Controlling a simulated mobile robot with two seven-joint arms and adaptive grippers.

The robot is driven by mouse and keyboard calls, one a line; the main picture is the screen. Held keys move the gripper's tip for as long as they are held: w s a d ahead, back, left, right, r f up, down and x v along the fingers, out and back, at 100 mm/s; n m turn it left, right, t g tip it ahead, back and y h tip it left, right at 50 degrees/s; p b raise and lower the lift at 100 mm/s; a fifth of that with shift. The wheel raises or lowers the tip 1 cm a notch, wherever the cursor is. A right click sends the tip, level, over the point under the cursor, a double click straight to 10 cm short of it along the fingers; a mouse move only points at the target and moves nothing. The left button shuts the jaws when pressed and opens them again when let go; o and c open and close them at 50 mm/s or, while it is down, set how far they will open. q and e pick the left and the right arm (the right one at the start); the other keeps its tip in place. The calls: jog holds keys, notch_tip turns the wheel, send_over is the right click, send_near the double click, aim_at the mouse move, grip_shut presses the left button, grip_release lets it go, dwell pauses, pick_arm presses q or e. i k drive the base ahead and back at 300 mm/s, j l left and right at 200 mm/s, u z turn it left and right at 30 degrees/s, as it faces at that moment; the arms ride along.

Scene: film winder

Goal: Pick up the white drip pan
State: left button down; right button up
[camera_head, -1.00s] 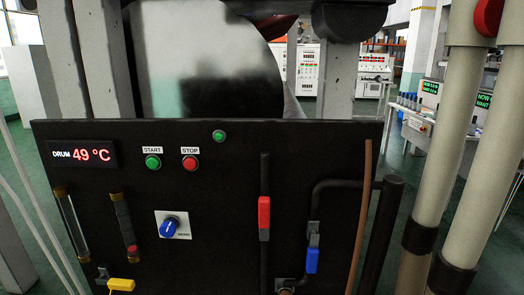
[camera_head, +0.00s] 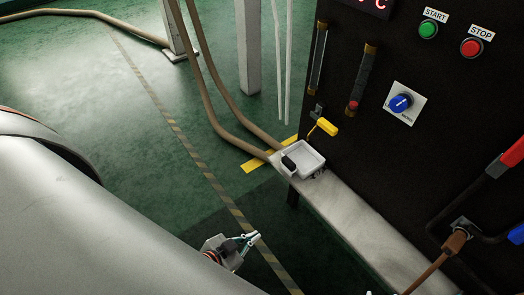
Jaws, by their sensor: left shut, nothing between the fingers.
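The white drip pan (camera_head: 311,160) is a small shallow square tray with a black part at its left side. It sits at the far left end of a grey ledge (camera_head: 350,212) along the foot of the black panel, below a yellow-handled valve (camera_head: 327,127). My left gripper (camera_head: 252,238) is at the bottom middle, shut and empty, in front of and below the pan and clear of it. A large pale surface covers the lower left. My right gripper is not in view.
The black panel (camera_head: 400,150) with buttons, a blue knob (camera_head: 401,103) and pipes rises to the right. Beige hoses (camera_head: 212,100) run down behind the pan. A striped line crosses the open green floor (camera_head: 130,120) to the left.

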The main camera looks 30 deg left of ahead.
aim_at(300, 158)
jog(key=u, duration=0.55)
jog(key=k+l+z, duration=0.15)
jog(key=k+z, duration=0.3)
jog(key=k, duration=0.2)
jog(key=j+z, duration=0.15)
jog(key=z, duration=1.25)
jog(key=j, duration=1.1)
jog(key=i+j, duration=0.15)
jog(key=j, duration=2.05)
jog(key=i+z, duration=0.05)
jog(key=i, duration=0.05)
